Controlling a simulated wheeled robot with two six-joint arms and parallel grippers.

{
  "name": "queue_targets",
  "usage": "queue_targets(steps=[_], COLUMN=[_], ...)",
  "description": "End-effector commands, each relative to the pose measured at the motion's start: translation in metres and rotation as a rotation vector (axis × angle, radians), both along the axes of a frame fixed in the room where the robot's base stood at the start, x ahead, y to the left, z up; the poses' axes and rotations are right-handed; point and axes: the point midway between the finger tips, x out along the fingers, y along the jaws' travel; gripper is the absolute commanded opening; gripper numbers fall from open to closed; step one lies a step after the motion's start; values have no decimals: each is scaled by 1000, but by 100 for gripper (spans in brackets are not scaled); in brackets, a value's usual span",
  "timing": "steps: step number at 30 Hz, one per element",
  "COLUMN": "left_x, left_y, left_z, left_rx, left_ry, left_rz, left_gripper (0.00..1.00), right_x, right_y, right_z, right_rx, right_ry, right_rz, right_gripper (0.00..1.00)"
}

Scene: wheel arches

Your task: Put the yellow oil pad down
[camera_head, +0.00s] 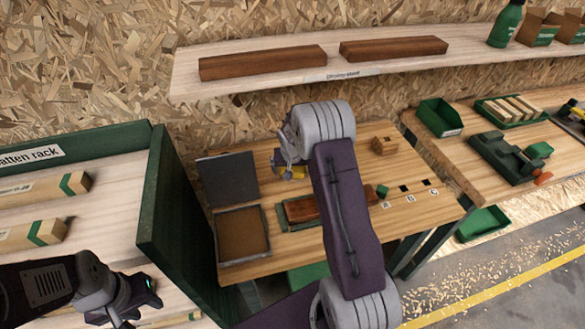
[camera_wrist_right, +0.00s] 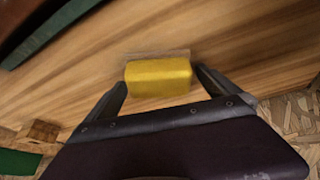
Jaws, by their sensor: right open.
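The yellow oil pad (camera_wrist_right: 158,78) lies between the fingertips of my right gripper (camera_wrist_right: 160,84) in the right wrist view, over the wooden bench top. The fingers are open, one at each end of the pad; I cannot tell whether either touches it. In the head view the pad (camera_head: 296,172) shows as a small yellow patch, partly hidden by my right gripper (camera_head: 284,168). My left gripper (camera_head: 137,300) is at the lower left by the batten rack, away from the pad, and its jaws are not clear.
On the bench (camera_head: 350,143) are an open box (camera_head: 268,232) with a grey lid, a green tray (camera_head: 285,216) holding a brown wooden piece, and a small wooden block (camera_head: 384,145). A shelf (camera_head: 290,79) with two brown bars runs above. The batten rack (camera_head: 160,205) stands left.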

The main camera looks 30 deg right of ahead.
Motion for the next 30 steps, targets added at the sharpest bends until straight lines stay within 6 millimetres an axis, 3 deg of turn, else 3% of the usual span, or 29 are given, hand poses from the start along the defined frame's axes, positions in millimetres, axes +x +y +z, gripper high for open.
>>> queue_targets(steps=[5, 12, 18, 26, 29, 30], left_x=[0, 0, 0, 0, 0, 0], left_y=[0, 0, 0, 0, 0, 0], left_z=[3, 4, 5, 5, 5, 5], left_rx=[0, 0, 0, 0, 0, 0], left_ry=[0, 0, 0, 0, 0, 0], left_rz=[0, 0, 0, 0, 0, 0], left_gripper=[36, 36, 36, 36, 36, 36], right_x=[-6, -25, -37, -45, -81, -105], right_y=[4, 14, 21, 27, 61, 80], right_z=[22, 74, 106, 112, 104, 99], right_rx=[-1, -1, 0, 3, 28, 42], right_ry=[-3, -5, -3, 6, 62, 97], right_rz=[0, 0, 0, 10, 94, 148], right_gripper=[100, 100, 100, 100, 100, 100])
